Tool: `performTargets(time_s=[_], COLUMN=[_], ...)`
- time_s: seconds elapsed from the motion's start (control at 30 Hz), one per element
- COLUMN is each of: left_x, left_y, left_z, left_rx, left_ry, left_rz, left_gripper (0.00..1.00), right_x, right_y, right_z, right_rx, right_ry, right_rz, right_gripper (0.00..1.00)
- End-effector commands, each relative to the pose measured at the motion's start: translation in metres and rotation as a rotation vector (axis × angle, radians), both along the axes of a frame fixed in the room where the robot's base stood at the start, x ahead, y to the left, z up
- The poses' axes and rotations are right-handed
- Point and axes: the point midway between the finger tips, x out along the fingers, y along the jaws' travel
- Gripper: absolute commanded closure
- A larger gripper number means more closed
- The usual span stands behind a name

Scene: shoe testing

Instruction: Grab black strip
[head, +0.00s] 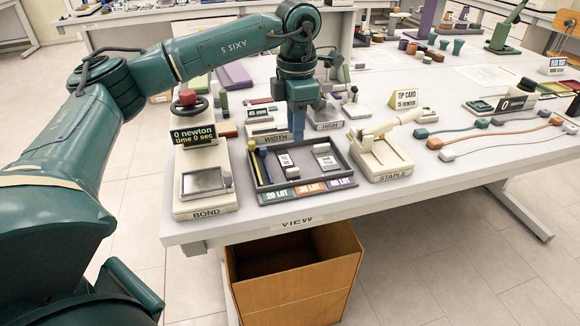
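My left gripper (298,132) points straight down over the back edge of a dark tray (335,184) on the table. Its blue fingers look close together, but I cannot tell whether they are open or shut, or whether anything is between them. Inside are pale pieces (286,161) with dark markings. I cannot make out a black strip for certain. My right gripper is not in view.
The BOND device (206,209) stands left of the tray and the STAPLE device (382,157) right of it. WIDTH and HIGH stations stand behind. Several coloured cords (490,132) lie at the right. An open brown bin (296,284) stands below the table's front edge.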

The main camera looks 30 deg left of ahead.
Motion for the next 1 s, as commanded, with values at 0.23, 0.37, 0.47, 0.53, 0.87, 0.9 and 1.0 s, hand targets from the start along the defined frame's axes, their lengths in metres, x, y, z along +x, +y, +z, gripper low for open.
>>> performTargets(time_s=[0.23,0.37,0.47,0.53,0.87,0.9,1.0], left_x=[-0.001,-0.001,-0.002,-0.004,-0.004,-0.004,-0.004], left_y=[-0.001,-0.001,-0.001,-0.002,-0.002,-0.003,-0.003], left_z=[-0.039,-0.046,-0.057,-0.067,-0.096,-0.097,-0.096], left_rx=[-0.002,-0.003,-0.002,-0.002,-0.004,-0.004,-0.005], left_ry=[0.0,-0.001,0.002,0.002,-0.002,-0.002,-0.001], left_rz=[-0.002,-0.002,-0.002,-0.002,-0.002,-0.002,-0.002], left_gripper=[0.79,0.79,0.79,0.79,0.79,0.79,0.79], right_x=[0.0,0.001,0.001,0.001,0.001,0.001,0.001], right_y=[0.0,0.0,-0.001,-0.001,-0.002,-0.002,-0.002], right_z=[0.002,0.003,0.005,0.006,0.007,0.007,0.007], right_rx=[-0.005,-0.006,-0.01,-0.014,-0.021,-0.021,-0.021], right_ry=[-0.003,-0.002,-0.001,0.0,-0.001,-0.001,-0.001], right_rz=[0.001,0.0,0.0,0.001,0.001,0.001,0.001], right_gripper=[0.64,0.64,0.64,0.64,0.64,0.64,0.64])
